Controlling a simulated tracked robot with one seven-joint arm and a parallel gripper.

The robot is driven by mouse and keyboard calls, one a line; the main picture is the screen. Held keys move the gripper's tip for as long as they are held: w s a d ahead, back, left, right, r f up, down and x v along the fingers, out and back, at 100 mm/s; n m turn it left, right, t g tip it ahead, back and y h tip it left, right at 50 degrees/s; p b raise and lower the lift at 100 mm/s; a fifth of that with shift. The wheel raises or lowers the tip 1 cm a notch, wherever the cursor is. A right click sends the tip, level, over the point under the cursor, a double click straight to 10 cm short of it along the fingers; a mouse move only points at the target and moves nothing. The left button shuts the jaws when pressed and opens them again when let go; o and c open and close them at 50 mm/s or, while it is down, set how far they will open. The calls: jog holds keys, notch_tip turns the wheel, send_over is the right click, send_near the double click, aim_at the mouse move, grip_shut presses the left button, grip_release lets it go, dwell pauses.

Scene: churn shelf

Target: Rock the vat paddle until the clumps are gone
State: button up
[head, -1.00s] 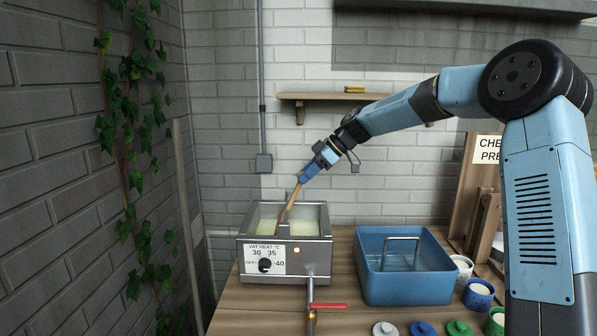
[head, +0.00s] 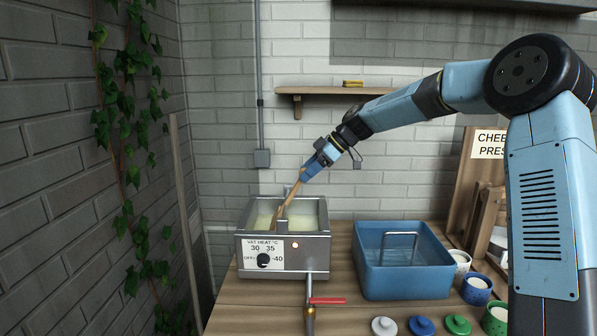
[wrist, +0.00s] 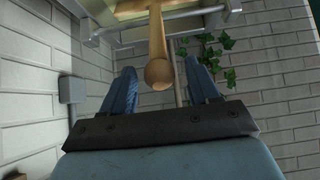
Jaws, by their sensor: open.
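The steel vat (head: 312,247) stands on the wooden bench at left of centre in the head view. Pale yellow contents (head: 307,220) show inside its two sections; clumps are too small to tell. The wooden paddle (head: 288,202) leans in the vat, its lower end in the left section and its top tilted to the right. My gripper (head: 308,173) is at the paddle's upper end. In the wrist view my gripper (wrist: 161,88) is open, with the paddle's rounded handle end (wrist: 158,73) between its fingers and a gap on both sides.
A blue basin (head: 405,280) with a metal handle stands right of the vat. A red-levered tap (head: 328,300) juts from the vat's front. Several pots and lids (head: 421,326) lie at front right. A shelf (head: 335,92) hangs behind; ivy (head: 125,140) climbs the left wall.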

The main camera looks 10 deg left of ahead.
jog(key=v, duration=1.3)
jog(key=shift+d+r, duration=0.2)
jog(key=shift+d, duration=0.1)
dwell(0.6)
